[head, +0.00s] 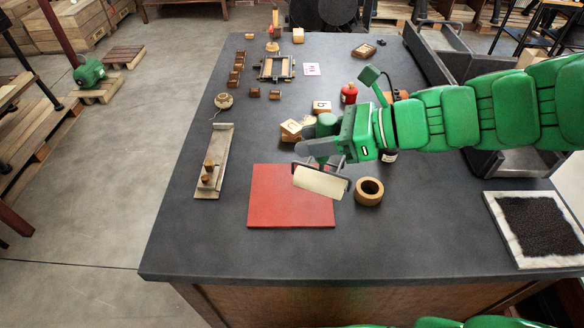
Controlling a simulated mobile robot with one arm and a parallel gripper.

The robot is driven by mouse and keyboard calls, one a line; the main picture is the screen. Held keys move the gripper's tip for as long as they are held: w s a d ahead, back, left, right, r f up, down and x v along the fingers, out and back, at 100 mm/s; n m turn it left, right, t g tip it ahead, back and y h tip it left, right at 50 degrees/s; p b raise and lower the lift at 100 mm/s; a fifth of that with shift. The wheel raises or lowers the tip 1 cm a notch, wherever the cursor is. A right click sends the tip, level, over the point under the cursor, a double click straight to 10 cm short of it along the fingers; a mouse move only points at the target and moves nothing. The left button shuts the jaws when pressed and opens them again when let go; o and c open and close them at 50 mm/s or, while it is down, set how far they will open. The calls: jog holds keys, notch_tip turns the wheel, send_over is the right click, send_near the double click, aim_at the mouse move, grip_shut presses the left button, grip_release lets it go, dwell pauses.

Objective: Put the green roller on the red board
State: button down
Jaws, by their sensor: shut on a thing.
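The red board (285,208) lies flat near the front middle of the dark table. A roller (320,181) with a pale cylinder in a dark frame shows over the board's upper right part. A green part by my gripper looks like its handle, but it is hard to tell apart from my green arm. My gripper (322,148) is shut on the roller, just behind the pale cylinder. The cylinder overlaps the board's right edge in the picture and is tilted. I cannot tell whether it touches the board.
A tan tape ring (369,191) lies close right of the roller. Wooden blocks (291,130) and a red bottle (348,94) stand behind my gripper. A white-framed dark pad (541,225) is at the right.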

jog(key=w+a+f, duration=0.3)
jog(key=w+f, duration=0.9)
jog(key=shift+w+a+f, duration=0.35)
jog(key=shift+a, duration=0.05)
dwell(0.5)
jog(key=shift+f, duration=0.7)
jog(key=c, duration=0.7)
grip_release()
jog(key=shift+r, duration=0.2)
